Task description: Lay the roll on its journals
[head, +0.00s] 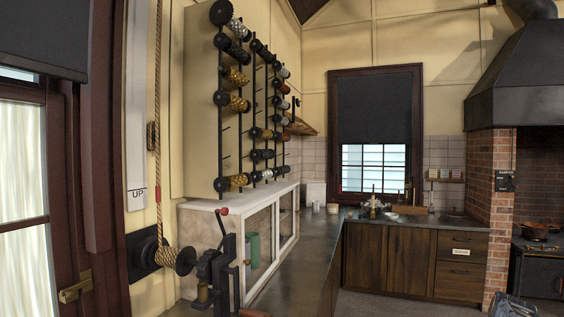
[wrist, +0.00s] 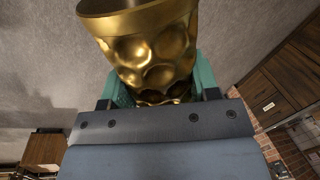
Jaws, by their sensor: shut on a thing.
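A brass-coloured roll (wrist: 150,50) with a dimpled surface fills the upper middle of the wrist view, its smooth wide end toward the top left. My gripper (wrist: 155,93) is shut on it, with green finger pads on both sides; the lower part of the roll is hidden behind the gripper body. In the head view a black hand machine (head: 217,272) with a red-knobbed handle stands at the lower left, cut off by the bottom edge. Its bearing seats are too small to make out. The held roll does not show clearly in the head view.
A wall rack (head: 254,110) holds several patterned rolls above a white glass-fronted cabinet (head: 200,215). A counter (head: 310,255) runs back to a window. A brick hearth with a stove (head: 538,268) stands at the right. Grey floor shows beneath the held roll.

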